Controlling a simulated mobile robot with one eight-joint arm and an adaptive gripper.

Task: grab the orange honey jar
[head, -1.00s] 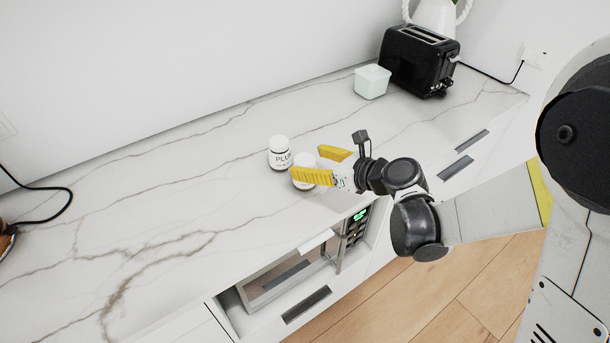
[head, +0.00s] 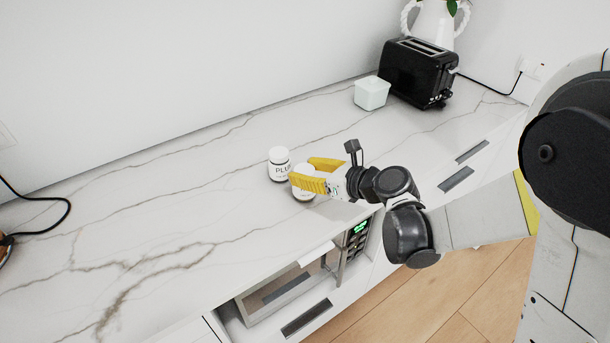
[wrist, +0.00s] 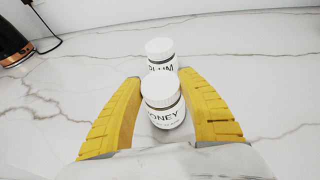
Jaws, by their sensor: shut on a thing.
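The honey jar (wrist: 163,108) has a white lid and a white label reading "ONEY", its first letter cut off; little orange shows. It stands upright on the marble counter between my yellow fingers in the wrist view. In the head view the honey jar (head: 304,196) is partly hidden behind the near finger. My gripper (head: 302,170) reaches in from the right, low over the counter, shut on the jar from both sides. The gripper also shows in the wrist view (wrist: 160,80), with a finger on each side of the jar.
A similar white plum jar (head: 279,165) stands close behind the honey jar. A pale green container (head: 371,94) and black toaster (head: 418,72) stand at the back right. A microwave (head: 290,280) sits below the counter. The counter's left side (head: 130,220) is largely clear.

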